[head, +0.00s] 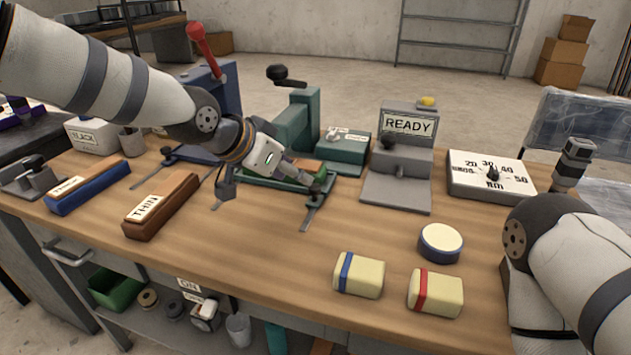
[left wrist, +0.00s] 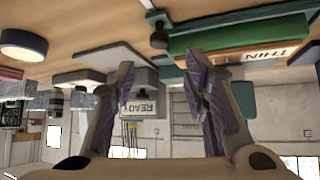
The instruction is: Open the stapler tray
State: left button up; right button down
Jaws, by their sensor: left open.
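A teal machine (head: 297,122) with a dark-knobbed lever stands at the middle back of the bench; it looks like the stapler. A green tray (head: 258,181) on dark rails sits in front of it, with a block partly visible inside. In the left wrist view, which is upside down, the green tray (left wrist: 235,38) holds an orange-brown block (left wrist: 228,57) labelled THIN. A dark knob (left wrist: 158,40) is by the tray's end. My left gripper (head: 302,180) is over the tray in the head view. Its fingers (left wrist: 160,68) are apart with nothing between them. My right gripper is out of view.
A grey READY stand (head: 397,190) and a dial board (head: 470,180) are to the right. A THIN block (head: 162,205) and a blue-based block (head: 88,190) lie left. Two cream blocks (head: 358,275) (head: 435,293) and a round tin (head: 440,243) lie front right. The front middle is clear.

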aim_at(314, 186)
pick_arm(q)
jog(key=b+x, duration=0.1)
jog(key=x, duration=0.6)
jog(key=shift+d+f, duration=0.15)
jog(key=shift+f, duration=0.3)
jog(key=shift+w+d+f, duration=0.1)
jog(key=shift+w+d, duration=0.05)
jog(key=shift+w, duration=0.15)
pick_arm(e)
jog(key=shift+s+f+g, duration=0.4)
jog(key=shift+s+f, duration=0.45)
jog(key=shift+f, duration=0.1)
pick_arm(q)
grip_shut()
